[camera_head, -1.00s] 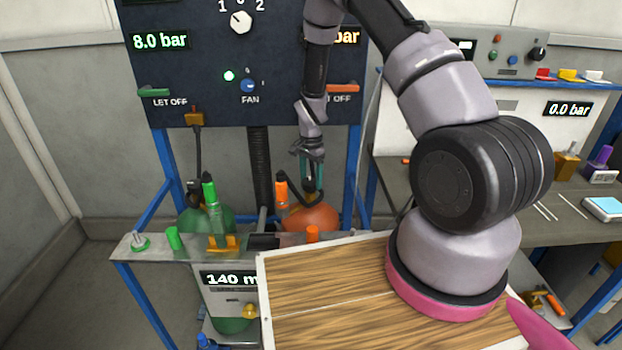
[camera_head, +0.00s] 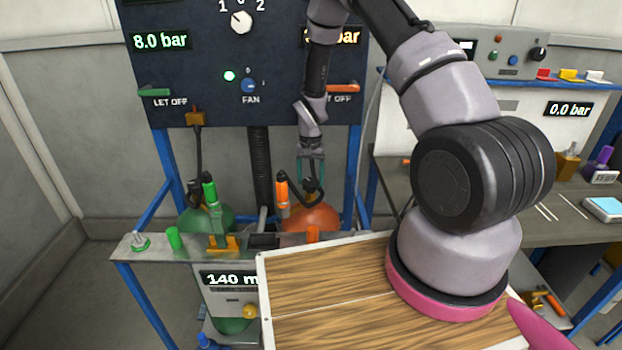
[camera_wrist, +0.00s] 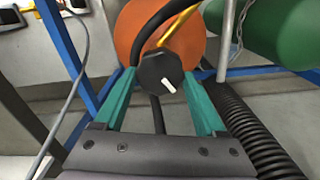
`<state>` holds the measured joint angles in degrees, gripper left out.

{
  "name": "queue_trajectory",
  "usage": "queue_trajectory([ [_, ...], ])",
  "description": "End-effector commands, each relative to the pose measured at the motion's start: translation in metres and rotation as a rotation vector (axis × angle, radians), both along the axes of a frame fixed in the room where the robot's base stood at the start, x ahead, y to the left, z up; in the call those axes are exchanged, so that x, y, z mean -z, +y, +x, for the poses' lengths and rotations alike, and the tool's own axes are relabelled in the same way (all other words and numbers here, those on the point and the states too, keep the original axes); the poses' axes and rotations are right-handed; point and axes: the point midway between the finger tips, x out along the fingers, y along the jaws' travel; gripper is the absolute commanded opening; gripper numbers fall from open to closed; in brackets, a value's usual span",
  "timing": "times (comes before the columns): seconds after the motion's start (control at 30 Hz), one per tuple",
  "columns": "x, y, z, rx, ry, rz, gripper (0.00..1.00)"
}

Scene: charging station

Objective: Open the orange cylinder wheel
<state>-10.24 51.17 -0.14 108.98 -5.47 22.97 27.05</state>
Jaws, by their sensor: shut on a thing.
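The orange cylinder (camera_head: 318,217) stands behind the metal shelf, below the dark panel; it also shows at the top of the wrist view (camera_wrist: 140,25). Its wheel (camera_wrist: 161,73) is a black knob with a white mark, seen in the wrist view. My gripper (camera_head: 311,180) comes down from above over the orange cylinder. In the wrist view its teal fingers (camera_wrist: 160,90) are on both sides of the black wheel and shut on it. The white mark points to the lower right in that view. In the head view the wheel is mostly hidden by the fingers.
The green cylinder (camera_head: 205,222) stands to the left. A black corrugated hose (camera_wrist: 250,130) runs close beside my gripper. The metal shelf (camera_head: 150,250) with green and orange fittings and a wooden board (camera_head: 330,290) are in front. The dark panel (camera_head: 200,85) is above.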

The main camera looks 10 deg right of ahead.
Motion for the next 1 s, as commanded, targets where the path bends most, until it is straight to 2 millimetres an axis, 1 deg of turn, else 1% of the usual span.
queue_trajectory([
  [0.7, -0.0004, 0.0031, 0.0004, -0.67, -0.001, 0.001, 0.17],
  [1.0, -0.0003, 0.004, 0.0, -0.88, -0.001, 0.001, 0.17],
])
